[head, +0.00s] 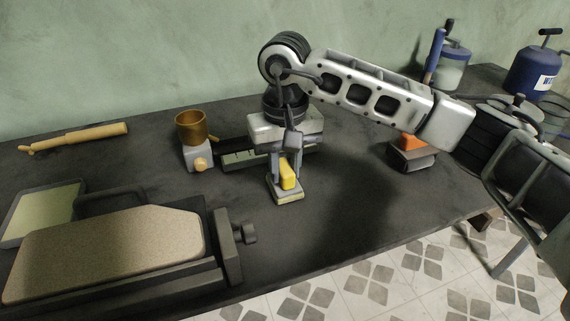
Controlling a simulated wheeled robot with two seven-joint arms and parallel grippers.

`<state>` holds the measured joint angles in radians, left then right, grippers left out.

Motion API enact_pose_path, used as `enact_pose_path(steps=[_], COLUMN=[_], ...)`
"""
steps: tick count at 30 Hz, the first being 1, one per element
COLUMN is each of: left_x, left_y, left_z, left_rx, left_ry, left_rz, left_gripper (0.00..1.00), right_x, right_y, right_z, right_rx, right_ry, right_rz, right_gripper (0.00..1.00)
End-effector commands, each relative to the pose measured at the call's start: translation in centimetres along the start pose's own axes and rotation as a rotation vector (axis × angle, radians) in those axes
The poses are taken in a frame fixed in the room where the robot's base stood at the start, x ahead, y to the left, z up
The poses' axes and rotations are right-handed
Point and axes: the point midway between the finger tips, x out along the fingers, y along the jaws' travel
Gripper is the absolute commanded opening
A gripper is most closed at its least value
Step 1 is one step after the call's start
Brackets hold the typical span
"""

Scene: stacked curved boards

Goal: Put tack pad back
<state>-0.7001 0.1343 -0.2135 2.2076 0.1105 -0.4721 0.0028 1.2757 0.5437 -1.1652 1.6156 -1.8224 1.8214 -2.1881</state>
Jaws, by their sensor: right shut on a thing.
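My right gripper (285,178) points down over the middle of the dark table. It is shut on the yellow grip (288,177) of a small pad with a grey body and a pale base (290,197), which I take to be the tack pad. The pad is upright; I cannot tell whether its base touches the table. A long, low dark tray (236,164) with a pale greenish inside lies just behind the gripper, partly hidden by it. My left gripper is not in view.
A speckled tan curved board (110,246) sits in a dark clamp frame (228,250) at front left. A gold cup (191,127) stands on a pale knobbed device. An orange-topped grey block (411,156) is at right. The table between the pad and this block is clear.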

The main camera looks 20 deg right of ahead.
Motion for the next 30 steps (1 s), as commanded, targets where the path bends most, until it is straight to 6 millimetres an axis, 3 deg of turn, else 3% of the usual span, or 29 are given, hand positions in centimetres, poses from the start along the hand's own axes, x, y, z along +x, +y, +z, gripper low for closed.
enact_pose_path(steps=[1,2,3,4,16,30], left_x=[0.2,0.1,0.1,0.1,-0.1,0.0], left_y=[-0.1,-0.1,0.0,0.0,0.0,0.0], left_z=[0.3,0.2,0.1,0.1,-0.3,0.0], left_rx=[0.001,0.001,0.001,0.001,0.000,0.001], left_ry=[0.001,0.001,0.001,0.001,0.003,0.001], left_rz=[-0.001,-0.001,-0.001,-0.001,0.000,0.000], left_gripper=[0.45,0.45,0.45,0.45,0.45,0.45], right_x=[0.4,0.3,0.2,0.2,-0.7,-9.9], right_y=[0.0,0.0,0.0,0.0,0.0,0.0], right_z=[0.0,0.0,0.0,0.0,0.0,-0.1], right_rx=[0.000,0.000,0.000,0.000,0.000,0.001], right_ry=[0.000,0.000,0.000,0.000,0.002,0.003], right_rz=[0.000,0.000,0.000,0.000,0.000,0.000], right_gripper=[0.00,0.29,0.40,0.45,0.45,0.45])
